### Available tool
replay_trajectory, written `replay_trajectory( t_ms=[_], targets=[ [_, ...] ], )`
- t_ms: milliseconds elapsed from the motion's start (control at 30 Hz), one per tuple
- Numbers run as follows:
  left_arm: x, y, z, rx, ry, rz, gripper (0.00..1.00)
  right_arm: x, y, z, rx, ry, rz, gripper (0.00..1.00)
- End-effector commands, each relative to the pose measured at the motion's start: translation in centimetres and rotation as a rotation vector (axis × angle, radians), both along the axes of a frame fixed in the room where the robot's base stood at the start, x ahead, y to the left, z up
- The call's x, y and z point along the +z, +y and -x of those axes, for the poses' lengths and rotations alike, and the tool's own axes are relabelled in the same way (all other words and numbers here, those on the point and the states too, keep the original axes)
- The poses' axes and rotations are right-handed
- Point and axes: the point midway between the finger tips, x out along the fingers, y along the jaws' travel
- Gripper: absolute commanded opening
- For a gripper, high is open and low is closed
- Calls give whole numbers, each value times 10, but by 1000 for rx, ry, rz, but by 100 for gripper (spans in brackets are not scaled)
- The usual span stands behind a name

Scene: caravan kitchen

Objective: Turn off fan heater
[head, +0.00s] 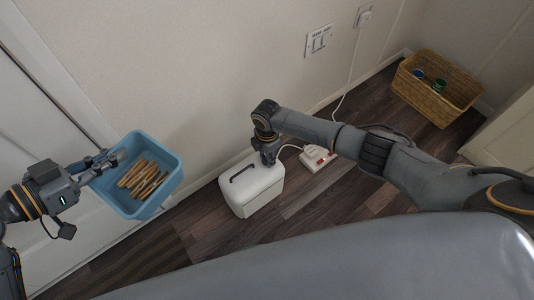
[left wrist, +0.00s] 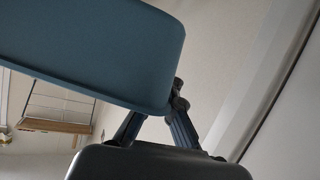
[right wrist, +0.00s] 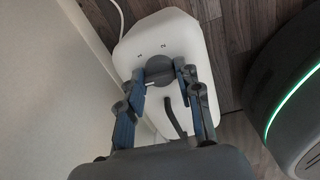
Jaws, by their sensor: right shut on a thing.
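The fan heater (head: 253,190) is a white box with a dark handle, standing on the floor by the wall. In the right wrist view its white top (right wrist: 160,35) carries a round dark knob (right wrist: 159,66) with small marks beyond it. My right gripper (head: 268,158) is over the heater's top, shut on the knob, with a finger on each side in the right wrist view. My left gripper (head: 118,158) is at the rim of a blue bin (head: 170,185) holding several wooden sticks. In the left wrist view its fingers close around the wall of the bin (left wrist: 100,55); the tips are partly hidden.
A white power strip (head: 318,159) lies beside the heater, with a cord up to a wall socket (head: 364,14). A wicker basket (head: 436,92) with cans stands in the far right corner. A light switch (head: 319,40) is on the wall.

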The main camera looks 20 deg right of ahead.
Motion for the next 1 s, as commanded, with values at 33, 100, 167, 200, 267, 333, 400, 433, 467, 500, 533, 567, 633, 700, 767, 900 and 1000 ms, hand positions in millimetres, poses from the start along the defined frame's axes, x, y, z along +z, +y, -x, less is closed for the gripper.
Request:
replay_trajectory(
  t_ms=[33, 100, 167, 200, 267, 333, 400, 433, 467, 500, 533, 567, 633, 700, 767, 900, 1000],
  targets=[
    [2, 0, 0, 0, -1, 1, 0, 0, 1, 1, 26, 2, -1, 3],
    [3, 0, 0, 0, -1, 1, 0, 0, 1, 1, 58, 2, -1, 3],
    [3, 0, 0, 0, -1, 1, 0, 0, 1, 1, 82, 2, -1, 3],
    [3, 0, 0, 0, -1, 1, 0, 0, 1, 1, 94, 2, -1, 3],
    [4, 0, 0, 0, -1, 1, 0, -1, 1, 1, 110, 3, -1, 3],
    [4, 0, 0, 0, -1, 1, 0, -1, 1, 1, 123, 3, -1, 3],
    [4, 0, 0, 0, -1, 1, 0, -1, 1, 1, 134, 3, -1, 3],
    [4, 0, 0, 0, -1, 1, 0, -1, 1, 1, 137, 3, -1, 3],
    [4, 0, 0, 0, -1, 1, 0, -1, 1, 1, 139, 3, -1, 3],
    [4, 0, 0, 0, -1, 1, 0, -1, 1, 1, 141, 3, -1, 3],
    [4, 0, 0, 0, -1, 1, 0, -1, 1, 1, 141, 2, 0, 3],
    [4, 0, 0, 0, -1, 1, 0, -1, 1, 1, 142, 2, 0, 3],
    [4, 0, 0, 0, -1, 1, 0, -1, 1, 1, 142, 2, 0, 3],
    [4, 0, 0, 0, -1, 1, 0, -1, 1, 1, 142, 2, 0, 3],
    [4, 0, 0, 0, -1, 1, 0, -1, 0, 1, 142, 2, 0, 3],
    [4, 0, 0, 0, -1, 1, 0, -1, 0, 1, 142, 2, 0, 46],
    [4, 0, 0, 0, -1, 1, 0, -1, 0, 1, 141, 1, -1, 58]
  ],
)
